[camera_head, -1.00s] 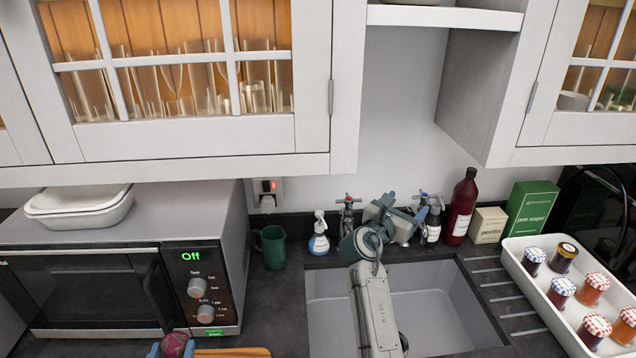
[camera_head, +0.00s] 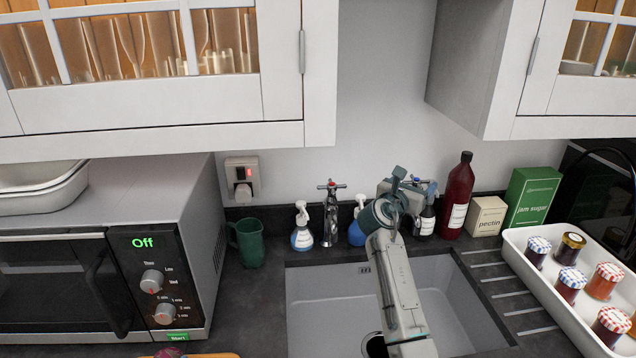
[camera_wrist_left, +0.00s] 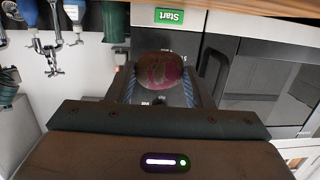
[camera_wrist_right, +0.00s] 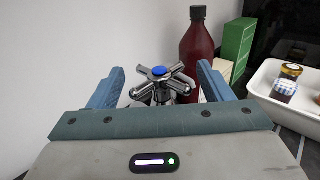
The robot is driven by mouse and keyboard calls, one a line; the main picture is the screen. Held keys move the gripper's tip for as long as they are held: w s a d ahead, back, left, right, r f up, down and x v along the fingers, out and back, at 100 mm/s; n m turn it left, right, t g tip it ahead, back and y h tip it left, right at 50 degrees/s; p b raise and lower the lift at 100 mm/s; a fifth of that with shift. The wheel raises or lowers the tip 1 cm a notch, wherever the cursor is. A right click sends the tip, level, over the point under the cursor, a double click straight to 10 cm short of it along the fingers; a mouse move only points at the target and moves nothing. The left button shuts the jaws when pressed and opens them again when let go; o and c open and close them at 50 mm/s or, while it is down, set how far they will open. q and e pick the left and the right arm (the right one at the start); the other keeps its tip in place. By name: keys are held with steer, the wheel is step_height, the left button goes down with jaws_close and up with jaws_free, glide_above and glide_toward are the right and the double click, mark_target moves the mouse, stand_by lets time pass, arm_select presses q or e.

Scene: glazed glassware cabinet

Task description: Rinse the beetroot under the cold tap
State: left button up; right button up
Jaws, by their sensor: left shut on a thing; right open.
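The beetroot (camera_wrist_left: 160,72), dark purple-red and round, is held between the fingers of my left gripper (camera_wrist_left: 160,88). Only its top shows at the bottom edge of the head view (camera_head: 170,353), in front of the microwave. The cold tap (camera_wrist_right: 160,80) has a chrome cross handle with a blue cap. In the right wrist view it appears between the open fingers of my right gripper (camera_wrist_right: 161,75); whether they touch it I cannot tell. In the head view the right gripper (camera_head: 408,187) hides most of this tap. The sink (camera_head: 318,300) lies below; no water is visible.
A red-capped tap (camera_head: 331,212) stands to the left, beside a spray bottle (camera_head: 302,235) and a green mug (camera_head: 248,243). A dark red bottle (camera_head: 459,195), pectin box (camera_head: 487,217) and white jar tray (camera_head: 548,290) are to the right. The microwave (camera_head: 60,285) fills the left.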

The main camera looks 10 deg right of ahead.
mark_target(415, 183)
arm_select(q)
steer(key=shift+f+b, duration=0.55)
steer(key=shift+f, duration=0.35)
arm_select(e)
steer(key=shift+x, duration=1.55)
steer(key=shift+c, duration=0.4)
steer(key=c, duration=0.9)
arm_select(q)
step_height(415, 183, up, 9)
steer(key=p, duration=0.8)
steer(key=shift+f+p, duration=0.15)
steer(key=shift+p, duration=0.2)
arm_select(e)
steer(key=n+t+y, duration=0.2)
steer(key=y, duration=0.1)
steer(key=shift+a+r+n+t, duration=0.2)
steer(key=shift+r+n+t, duration=0.1)
steer(key=shift+t, duration=0.1)
arm_select(q)
steer(key=shift+r+p, duration=0.55)
steer(key=shift+r, duration=0.05)
arm_select(e)
steer(key=shift+w+f+n+y, duration=0.1)
steer(key=shift+f+n+y, duration=0.2)
steer(key=shift+y, duration=0.1)
arm_select(q)
steer(key=shift+f, duration=0.1)
arm_select(e)
steer(key=o, duration=1)
